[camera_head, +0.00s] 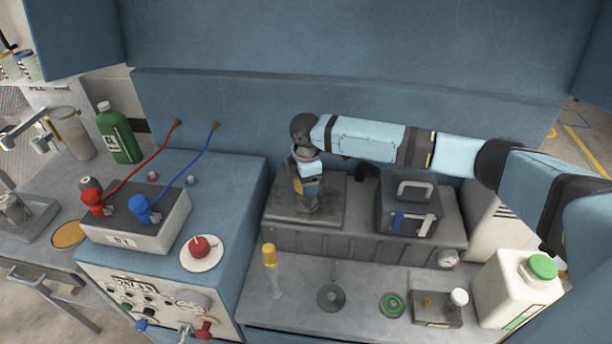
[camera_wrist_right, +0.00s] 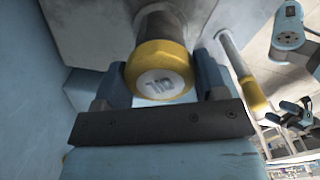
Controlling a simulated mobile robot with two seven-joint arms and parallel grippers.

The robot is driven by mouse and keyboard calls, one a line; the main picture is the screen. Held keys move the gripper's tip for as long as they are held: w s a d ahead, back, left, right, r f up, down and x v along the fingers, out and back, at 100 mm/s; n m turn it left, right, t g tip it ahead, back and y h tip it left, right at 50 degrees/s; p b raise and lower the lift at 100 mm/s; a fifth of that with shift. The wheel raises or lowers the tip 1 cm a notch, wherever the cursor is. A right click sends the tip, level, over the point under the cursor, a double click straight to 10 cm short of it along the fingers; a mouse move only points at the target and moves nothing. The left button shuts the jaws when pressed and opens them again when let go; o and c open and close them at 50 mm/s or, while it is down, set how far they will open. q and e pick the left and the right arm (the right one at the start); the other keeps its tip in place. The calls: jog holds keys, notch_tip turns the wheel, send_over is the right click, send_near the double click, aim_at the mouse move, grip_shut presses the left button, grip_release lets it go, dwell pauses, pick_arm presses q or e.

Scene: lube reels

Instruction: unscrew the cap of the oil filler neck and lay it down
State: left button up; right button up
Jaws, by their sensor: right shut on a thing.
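The yellow cap marked OIL (camera_wrist_right: 160,76) sits at the end of the grey metal filler neck (camera_wrist_right: 157,24) in the right wrist view. My right gripper (camera_wrist_right: 161,84) is shut on the cap, with one finger on each side of it. In the head view the right gripper (camera_head: 308,190) points down over the left part of the grey unit at the back of the bench. The gripper and wrist mostly hide the cap and neck there. I cannot tell how far the cap is turned. My left gripper is not in view in the head view.

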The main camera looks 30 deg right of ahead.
jog(key=shift+f, duration=0.1)
jog(key=shift+r+n+p, duration=0.2)
jog(key=shift+n+p, duration=0.5)
jog(key=shift+n, duration=1)
jog(key=shift+f+n+p, duration=0.1)
jog(key=shift+n+p, duration=0.3)
jog(key=shift+n, duration=0.1)
jog(key=shift+f+n, duration=0.15)
jog(key=shift+n, duration=0.35)
